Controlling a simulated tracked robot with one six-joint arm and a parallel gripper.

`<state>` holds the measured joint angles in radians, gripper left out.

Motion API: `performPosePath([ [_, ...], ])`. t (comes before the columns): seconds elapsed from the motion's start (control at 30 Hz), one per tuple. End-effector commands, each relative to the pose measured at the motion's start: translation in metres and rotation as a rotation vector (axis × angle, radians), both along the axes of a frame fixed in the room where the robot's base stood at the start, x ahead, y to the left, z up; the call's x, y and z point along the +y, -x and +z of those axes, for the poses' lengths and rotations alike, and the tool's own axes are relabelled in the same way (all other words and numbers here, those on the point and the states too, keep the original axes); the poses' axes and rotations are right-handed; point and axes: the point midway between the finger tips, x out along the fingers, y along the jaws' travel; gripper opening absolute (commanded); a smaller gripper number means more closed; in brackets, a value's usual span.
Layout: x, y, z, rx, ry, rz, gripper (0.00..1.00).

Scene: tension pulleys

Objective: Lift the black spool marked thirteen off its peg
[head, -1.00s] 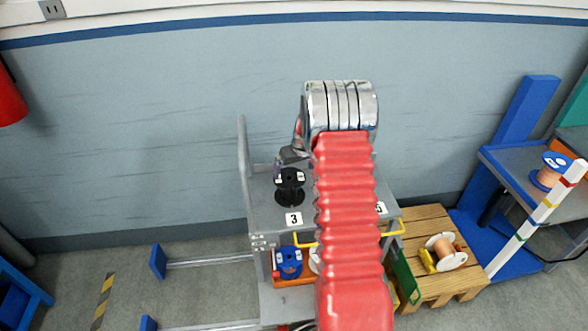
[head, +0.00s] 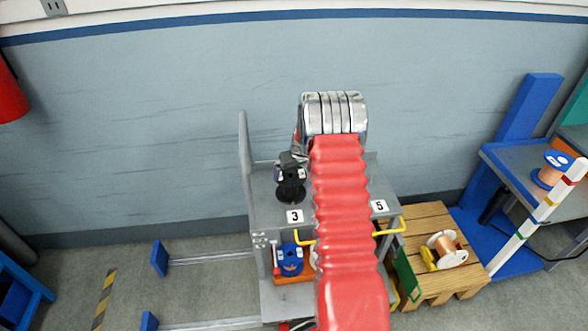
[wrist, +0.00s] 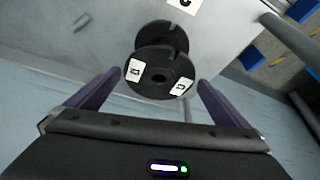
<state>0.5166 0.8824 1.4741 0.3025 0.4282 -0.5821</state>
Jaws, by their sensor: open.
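A black spool (head: 290,187) with small white labels stands upright on the grey cart top, behind the card marked 3. In the wrist view the same spool (wrist: 160,72) is seen end-on, with a dark central hole and two white labels too small to read surely. My gripper (wrist: 156,82) is open and empty. Its two purple fingers lie to either side of the spool's near flange, with gaps showing. In the head view the gripper is mostly hidden by my own arm, just behind the spool. Any peg is hidden inside the spool.
The grey cart (head: 262,212) has an upright rail (head: 244,150) at its left and a card marked 5 (head: 379,206) at right. A blue spool (head: 290,258) sits on the lower shelf. A wooden pallet (head: 430,275) with a copper spool (head: 447,250) stands right.

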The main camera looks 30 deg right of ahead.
Motion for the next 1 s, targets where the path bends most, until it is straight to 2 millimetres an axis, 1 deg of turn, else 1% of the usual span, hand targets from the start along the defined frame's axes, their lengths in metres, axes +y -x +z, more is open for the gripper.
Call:
performPosePath([
  [0.03, 0.0, -0.002, -0.007, 0.002, -0.001, 0.0, 1.0],
  [0.2, -0.002, -0.009, -0.026, 0.003, -0.001, 0.0, 1.0],
  [0.6, -0.005, -0.026, -0.066, 0.001, 0.0, 0.0, 1.0],
  [0.8, -0.006, -0.03, -0.076, 0.001, 0.0, 0.0, 1.0],
  [1.0, -0.006, -0.031, -0.077, 0.0, 0.0, 0.0, 1.0],
])
